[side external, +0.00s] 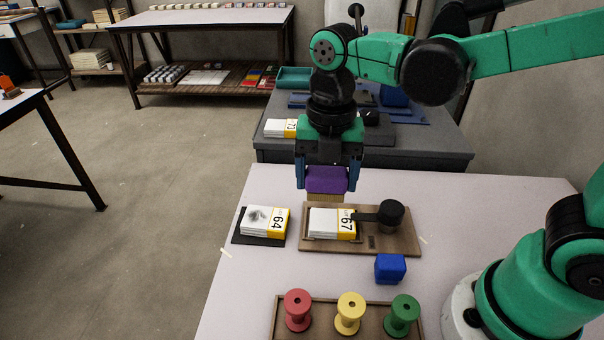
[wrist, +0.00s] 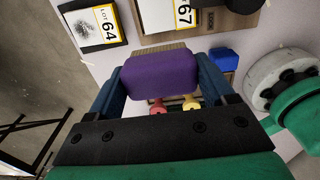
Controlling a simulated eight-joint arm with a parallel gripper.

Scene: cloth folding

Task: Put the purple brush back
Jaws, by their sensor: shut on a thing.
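The purple brush (side external: 326,179) has a purple block body and pale tan bristles pointing down. My gripper (side external: 328,176) is shut on the brush, with a blue finger on each side of it. It holds the brush in the air above the far part of the white table, beyond the cloth stacks. In the wrist view the brush (wrist: 160,75) sits between the two fingers (wrist: 158,82), and its bristles show at the far edge. The brush's resting place cannot be told for certain.
A folded stack marked 64 (side external: 262,221) with a dark smudge lies on a black pad. A stack marked 67 (side external: 330,223) lies on a brown board (side external: 400,243) beside a black-handled tool (side external: 390,213). A blue block (side external: 390,268) and a tray (side external: 342,303) with red, yellow and green spools are nearer.

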